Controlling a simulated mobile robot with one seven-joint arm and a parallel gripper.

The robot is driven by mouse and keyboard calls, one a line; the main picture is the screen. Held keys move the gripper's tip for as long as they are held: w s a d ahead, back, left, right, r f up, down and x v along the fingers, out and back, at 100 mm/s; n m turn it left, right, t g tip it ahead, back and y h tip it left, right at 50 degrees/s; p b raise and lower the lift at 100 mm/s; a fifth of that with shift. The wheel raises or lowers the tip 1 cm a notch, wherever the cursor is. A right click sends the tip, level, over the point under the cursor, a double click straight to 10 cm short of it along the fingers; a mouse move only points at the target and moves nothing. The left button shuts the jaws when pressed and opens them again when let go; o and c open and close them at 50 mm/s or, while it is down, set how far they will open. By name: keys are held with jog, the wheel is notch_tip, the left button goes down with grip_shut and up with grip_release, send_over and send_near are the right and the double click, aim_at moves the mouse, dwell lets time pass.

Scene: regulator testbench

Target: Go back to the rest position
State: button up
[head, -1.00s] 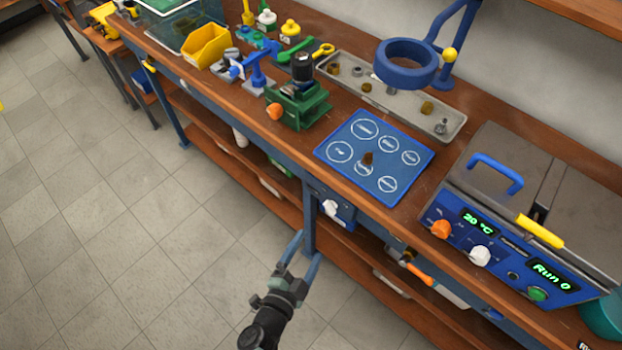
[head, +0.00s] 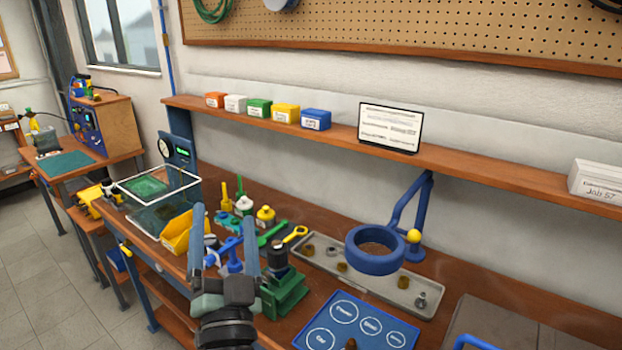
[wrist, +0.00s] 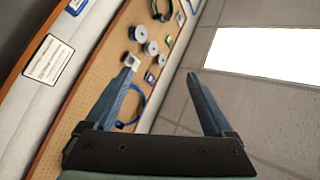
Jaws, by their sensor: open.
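My gripper (head: 226,240) is open, with its two blue fingers pointing up in the head view. It appears in front of the workbench (head: 225,186), overlapping the yellow bin and the green vise in the picture. Nothing is between the fingers. In the wrist view my gripper (wrist: 165,85) is also open and empty, with the pegboard and ceiling beyond it.
A green vise (head: 284,292), yellow bin (head: 178,232), blue ring on an arm (head: 375,262), grey tray (head: 410,292) and blue mat (head: 340,312) are on the bench. A shelf (head: 460,170) with small boxes runs above. Floor (head: 60,290) is clear at left.

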jog(key=s+d+r+n+t+y, duration=0.1)
jog(key=s+r+n, duration=0.1)
jog(key=r, duration=0.5)
jog(key=s+d+r+n, duration=0.2)
jog(key=r, duration=0.5)
jog(key=s+d+r+t+h, duration=0.1)
jog(key=s+d+r+h, duration=0.1)
jog(key=s+d+r, duration=0.2)
jog(key=s+d+r+n+t+h, duration=0.1)
jog(key=s+d+r+t+h, duration=0.1)
jog(key=s+d+r, duration=0.3)
jog(key=s+r+h, duration=0.1)
jog(key=s+r, duration=0.3)
jog(key=r, duration=0.3)
jog(key=shift+s+d+h, duration=0.15)
jog(key=shift+s+h, duration=0.15)
jog(key=shift+s, duration=0.05)
